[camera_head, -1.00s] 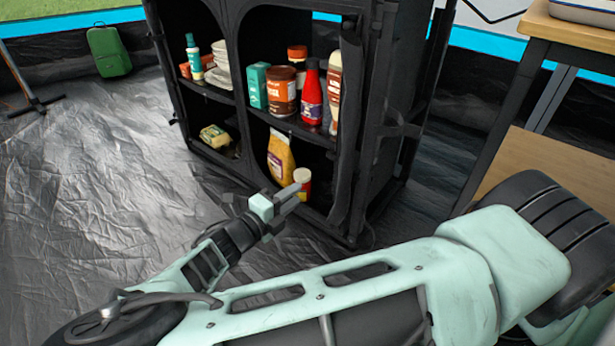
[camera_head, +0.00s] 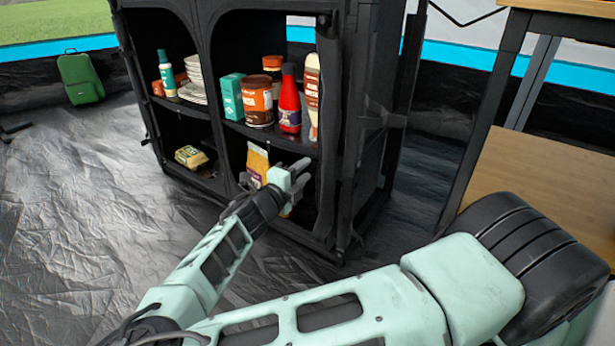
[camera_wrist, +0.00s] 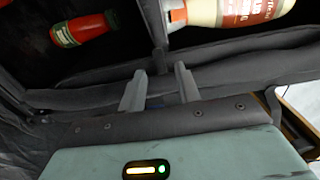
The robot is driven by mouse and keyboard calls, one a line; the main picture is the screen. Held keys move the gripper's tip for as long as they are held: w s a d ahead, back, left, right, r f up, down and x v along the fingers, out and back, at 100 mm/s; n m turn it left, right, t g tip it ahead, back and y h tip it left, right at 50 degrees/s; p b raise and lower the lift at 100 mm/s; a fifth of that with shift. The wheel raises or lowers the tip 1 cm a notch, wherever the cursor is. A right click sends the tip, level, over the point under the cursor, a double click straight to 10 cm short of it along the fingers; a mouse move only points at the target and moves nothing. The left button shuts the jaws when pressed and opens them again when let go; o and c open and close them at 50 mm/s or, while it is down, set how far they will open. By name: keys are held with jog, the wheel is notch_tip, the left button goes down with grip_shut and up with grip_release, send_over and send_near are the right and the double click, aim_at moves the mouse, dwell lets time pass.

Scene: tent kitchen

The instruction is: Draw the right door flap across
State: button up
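The black fabric cupboard (camera_head: 215,55) stands ahead with its right compartment open and its goods showing. The right door flap (camera_head: 328,130) appears gathered in a narrow upright dark strip along the right edge of that opening. My gripper (camera_head: 301,172) is in front of the lower part of the right opening, left of this strip. In the wrist view my gripper (camera_wrist: 160,86) has its two fingers apart, with a gap between them. Dark fabric (camera_wrist: 225,75) lies close beyond the fingertips. I cannot tell whether they touch it or whether any lies between them.
A red bottle (camera_head: 289,105), a brown jar (camera_head: 257,103) and a teal box (camera_head: 232,97) stand on the upper right shelf. A yellow bag (camera_head: 257,163) is below, partly behind my gripper. A wooden table (camera_head: 530,185) stands at right. The floor at left (camera_head: 75,220) is clear.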

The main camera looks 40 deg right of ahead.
jog(key=shift+b+x, duration=0.4)
jog(key=shift+x, duration=1)
grip_shut()
